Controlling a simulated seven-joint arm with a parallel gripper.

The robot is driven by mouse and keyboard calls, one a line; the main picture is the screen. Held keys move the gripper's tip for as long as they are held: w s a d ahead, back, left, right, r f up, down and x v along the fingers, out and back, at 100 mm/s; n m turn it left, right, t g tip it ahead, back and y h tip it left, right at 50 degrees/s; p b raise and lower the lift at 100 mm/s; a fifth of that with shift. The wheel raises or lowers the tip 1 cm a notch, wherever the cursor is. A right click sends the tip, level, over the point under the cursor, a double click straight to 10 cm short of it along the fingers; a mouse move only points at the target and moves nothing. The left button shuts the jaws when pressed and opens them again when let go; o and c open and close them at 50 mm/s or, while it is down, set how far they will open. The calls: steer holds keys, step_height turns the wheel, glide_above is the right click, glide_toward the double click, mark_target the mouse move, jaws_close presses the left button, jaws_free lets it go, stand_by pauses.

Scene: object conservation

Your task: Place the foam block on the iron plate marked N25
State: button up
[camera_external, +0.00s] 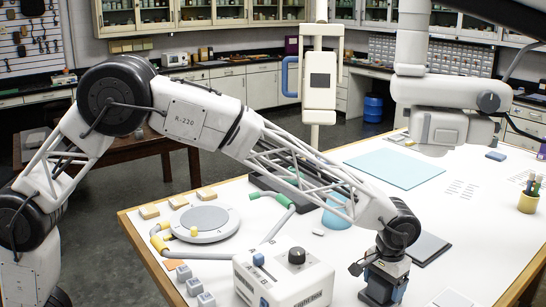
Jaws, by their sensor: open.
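My gripper (382,294) points down over the front of the white table, right of the white control box. It is open, and I see nothing held between its fingers, though the fingertips are small. I cannot tell for sure which thing is the foam block. Tan blocks (149,212) lie at the table's left edge, and small grey cubes (194,286) stand at the front left. A flat dark grey plate (428,248) lies right of my gripper, partly behind my wrist. No N25 mark is readable, so I cannot tell which thing is the iron plate.
A white control box (283,276) with a black knob stands left of my gripper. A round grey disc device (205,222) and green-yellow tubing lie farther left. A light blue sheet (394,168) lies at the back, and a pencil cup (527,201) at right. The right front is mostly clear.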

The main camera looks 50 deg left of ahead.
step_height(320, 180, up, 12)
steer(key=shift+f, duration=0.2)
stand_by(0.4)
stand_by(0.5)
steer(key=shift+a, duration=0.1)
steer(key=shift+s+a+r, duration=0.1)
steer(key=shift+a+r, duration=0.15)
steer(key=s+a+r, duration=0.3)
steer(key=s+a, duration=0.3)
steer(key=a, duration=0.3)
steer(key=s+a+r+t, duration=0.1)
steer(key=s+a+r, duration=0.3)
steer(key=a, duration=0.5)
steer(key=s+a+r, duration=0.1)
steer(key=s+a, duration=0.6)
steer(key=a, duration=0.1)
steer(key=s+a+f, duration=0.2)
steer(key=s+a, duration=0.4)
steer(key=s, duration=0.3)
steer(key=s+a+f+t, duration=0.1)
steer(key=s+a+f, duration=0.1)
steer(key=s+a, duration=0.4)
steer(key=s+a+f, duration=0.2)
steer(key=s+a, duration=0.4)
steer(key=s, duration=0.8)
steer(key=shift+f+t, duration=0.3)
steer(key=shift+f, duration=0.05)
